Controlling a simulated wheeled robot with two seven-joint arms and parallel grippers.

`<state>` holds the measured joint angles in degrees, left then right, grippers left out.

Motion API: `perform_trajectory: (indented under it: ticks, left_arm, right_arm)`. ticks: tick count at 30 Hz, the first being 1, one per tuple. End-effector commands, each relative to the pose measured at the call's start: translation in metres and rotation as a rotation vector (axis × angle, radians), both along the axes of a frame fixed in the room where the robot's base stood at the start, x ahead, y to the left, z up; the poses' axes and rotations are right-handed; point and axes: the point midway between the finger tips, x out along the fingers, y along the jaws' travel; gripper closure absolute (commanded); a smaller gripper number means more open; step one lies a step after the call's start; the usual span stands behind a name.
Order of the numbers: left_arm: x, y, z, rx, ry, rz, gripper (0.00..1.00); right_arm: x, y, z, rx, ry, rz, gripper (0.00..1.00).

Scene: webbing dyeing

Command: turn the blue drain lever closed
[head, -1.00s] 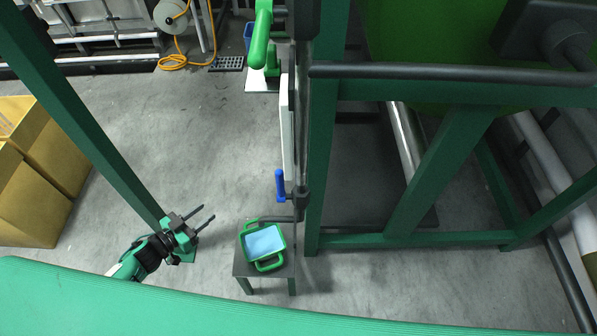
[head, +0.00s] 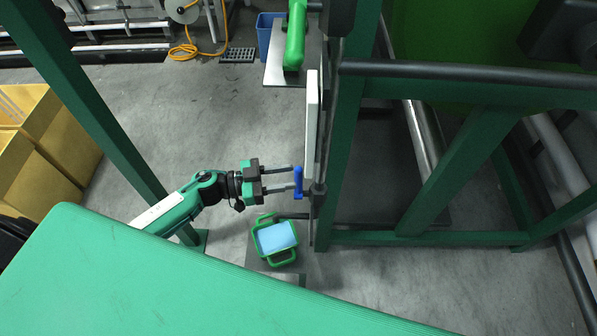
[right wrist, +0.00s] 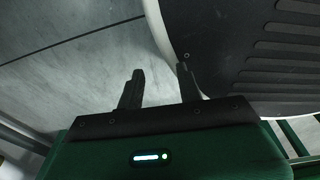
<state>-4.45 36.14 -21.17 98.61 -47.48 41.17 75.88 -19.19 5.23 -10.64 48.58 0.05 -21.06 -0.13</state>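The blue drain lever (head: 298,182) sticks out from a dark valve on the left side of the green frame, below a white panel (head: 312,110). It stands along the frame in the picture. My left gripper (head: 290,179) comes in from the left with its fingers apart, their tips at the lever. The tips overlap the lever in the picture, and I cannot tell if they touch it. My right gripper shows in the right wrist view (right wrist: 160,88), its fingers apart with nothing between them.
A green-handled tray (head: 275,240) with blue liquid stands on a small table under the valve. A green post (head: 100,125) rises left of my left arm. Yellow boxes (head: 45,140) stand far left. The floor between is clear.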

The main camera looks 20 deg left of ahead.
Motion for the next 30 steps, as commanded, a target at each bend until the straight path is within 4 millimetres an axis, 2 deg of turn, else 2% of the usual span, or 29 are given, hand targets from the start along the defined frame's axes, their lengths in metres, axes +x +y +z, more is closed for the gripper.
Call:
perform_trajectory:
  ticks: [1,6,18,19,24,25,30]
  left_arm:
    - [0.005,-0.009,0.002,-0.003,-0.001,0.000,0.61]
    - [0.014,-0.027,0.001,-0.001,0.000,0.000,0.61]
    - [0.018,-0.035,0.000,0.001,0.000,0.001,0.61]
    - [0.018,-0.034,0.000,0.001,0.000,0.001,0.63]
    - [0.018,-0.034,0.000,0.001,0.000,0.001,0.96]
    - [0.018,-0.034,0.000,0.001,0.000,0.001,1.00]
    - [0.018,-0.034,0.000,0.001,0.000,0.001,1.00]
  right_arm:
    - [-0.003,-0.001,0.001,-0.001,0.003,0.000,0.64]
    - [-0.011,-0.001,0.000,-0.002,0.013,0.001,0.64]
    - [-0.010,0.007,0.000,0.008,0.008,-0.001,0.64]
    - [-0.010,0.007,0.000,0.009,0.007,-0.002,0.64]
    - [-0.009,0.008,0.000,0.010,0.008,-0.002,0.64]
    - [-0.009,0.008,0.000,0.010,0.008,-0.002,0.64]
    - [-0.009,0.005,0.000,0.006,0.009,0.000,0.64]
